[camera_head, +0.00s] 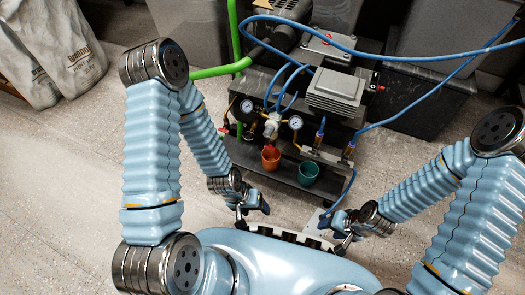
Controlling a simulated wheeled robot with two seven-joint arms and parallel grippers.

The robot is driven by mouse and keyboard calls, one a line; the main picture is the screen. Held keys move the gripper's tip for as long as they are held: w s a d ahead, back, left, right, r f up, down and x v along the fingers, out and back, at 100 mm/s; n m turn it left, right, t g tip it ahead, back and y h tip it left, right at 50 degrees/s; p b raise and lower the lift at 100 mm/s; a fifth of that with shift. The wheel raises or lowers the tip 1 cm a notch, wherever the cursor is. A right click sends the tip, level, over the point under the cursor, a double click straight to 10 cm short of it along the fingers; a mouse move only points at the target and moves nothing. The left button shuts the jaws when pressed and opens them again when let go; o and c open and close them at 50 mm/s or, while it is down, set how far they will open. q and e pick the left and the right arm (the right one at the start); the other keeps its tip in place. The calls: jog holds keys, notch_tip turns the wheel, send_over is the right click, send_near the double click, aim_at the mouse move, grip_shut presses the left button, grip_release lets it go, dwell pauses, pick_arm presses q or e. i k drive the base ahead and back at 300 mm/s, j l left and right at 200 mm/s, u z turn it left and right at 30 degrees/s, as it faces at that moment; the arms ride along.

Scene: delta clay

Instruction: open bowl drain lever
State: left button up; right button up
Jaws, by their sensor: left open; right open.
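A compressor unit (333,92) with blue hoses stands ahead of me. On its near side hangs a regulator assembly (271,127) between two round gauges. Below it sit an orange-red cup (271,160) and a teal cup (308,173) on a dark shelf. The bowl drain lever is too small for me to tell apart. My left gripper (254,207) is open and empty, below and left of the cups and apart from them. My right gripper (334,230) is open and empty, below and right of the cups, near my own body.
A green hose (222,69) runs in from the left, and a blue hose (450,80) loops on the right. A dark bin (415,95) stands right of the unit. The speckled floor (60,190) at left is clear.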

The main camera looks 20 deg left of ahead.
aim_at(270, 148)
jog(key=l+u, duration=0.3)
jog(key=u, duration=0.15)
jog(key=l+u, duration=0.4)
jog(key=k, duration=0.2)
jog(key=i+u, duration=0.1)
jog(key=i, duration=0.15)
